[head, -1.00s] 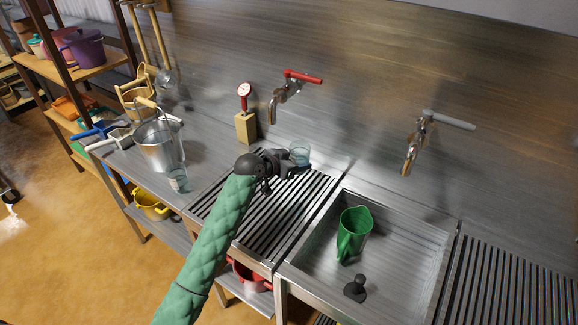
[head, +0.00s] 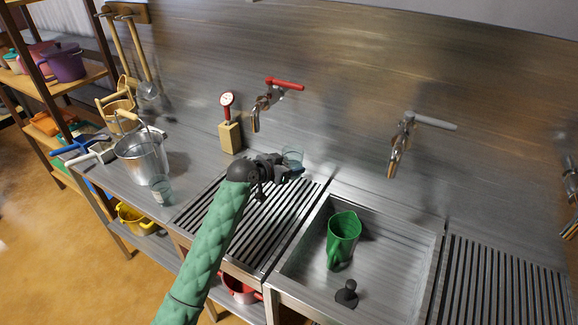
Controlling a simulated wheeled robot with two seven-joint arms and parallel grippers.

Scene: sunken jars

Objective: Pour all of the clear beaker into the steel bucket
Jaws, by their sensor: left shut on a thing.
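My left gripper (head: 282,167) is shut on a clear beaker (head: 294,157), low over the back of the slatted drainboard (head: 235,235). The beaker looks upright and faintly bluish. My gripper partly covers it, and I cannot tell how full it is or whether it touches the slats. The steel bucket (head: 140,158) stands on the counter to the left, upright, with its handle raised. A second clear glass vessel (head: 161,187) stands right in front of the bucket, close to its wall. My right gripper is not in view.
A red-handled tap (head: 268,100) juts out behind the drainboard. A red gauge on a wooden block (head: 230,135) stands between bucket and tap. A green jug (head: 342,235) and a black plug (head: 346,292) sit in the sink (head: 395,265). White-handled and blue tools lie left of the bucket.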

